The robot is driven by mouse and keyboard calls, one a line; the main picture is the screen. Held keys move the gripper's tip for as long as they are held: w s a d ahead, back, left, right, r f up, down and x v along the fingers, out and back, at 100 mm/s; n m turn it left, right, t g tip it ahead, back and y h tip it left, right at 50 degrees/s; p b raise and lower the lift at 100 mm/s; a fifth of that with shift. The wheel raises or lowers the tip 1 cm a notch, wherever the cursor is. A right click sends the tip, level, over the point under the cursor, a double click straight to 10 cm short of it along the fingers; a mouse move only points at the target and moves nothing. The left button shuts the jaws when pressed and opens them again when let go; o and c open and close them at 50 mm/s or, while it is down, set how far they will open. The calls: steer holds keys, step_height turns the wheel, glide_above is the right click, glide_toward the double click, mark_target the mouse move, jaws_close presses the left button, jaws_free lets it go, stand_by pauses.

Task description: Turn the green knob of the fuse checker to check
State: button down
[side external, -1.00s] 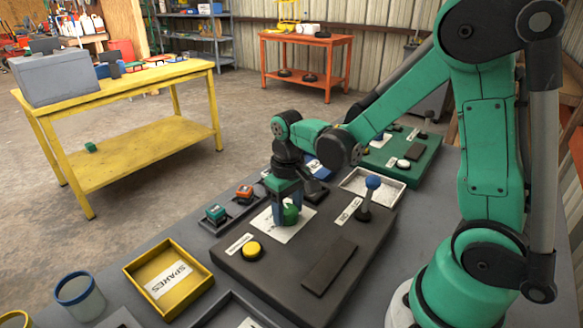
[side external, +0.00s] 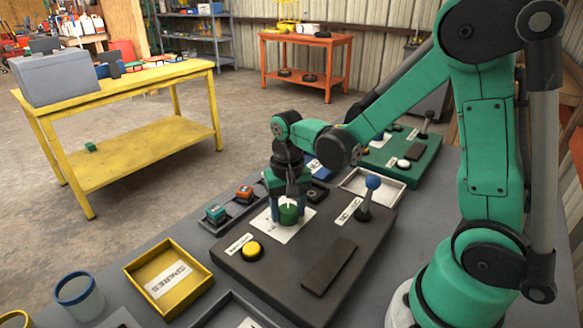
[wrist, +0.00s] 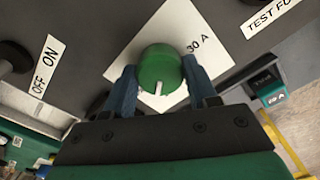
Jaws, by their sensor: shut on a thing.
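The fuse checker is a dark grey box (side external: 270,268) on the bench. Its green knob (side external: 289,214) stands on a white dial plate (side external: 268,232); the wrist view shows the knob (wrist: 160,68) from above. A white pointer line on the knob points down toward my gripper's body in the wrist view. A "30 A" mark (wrist: 198,44) shows on the plate to the right of the knob; I cannot read a check mark. My gripper (side external: 288,208) is shut on the green knob, one blue finger on each side; the fingers also show in the wrist view (wrist: 160,80).
A blue-topped lever (side external: 369,193) by the ON/OFF label and a yellow button (side external: 252,249) stand on the same box. A yellow spares tray (side external: 138,272) is at left. Small fuse blocks (side external: 216,212) lie in a tray behind. A green panel (side external: 412,160) is further back.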

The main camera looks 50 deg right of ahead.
mark_target(288, 209)
steer(key=shift+m, duration=2.1)
steer(key=shift+c, duration=1.3)
jaws_free()
steer(key=shift+r, duration=2.85)
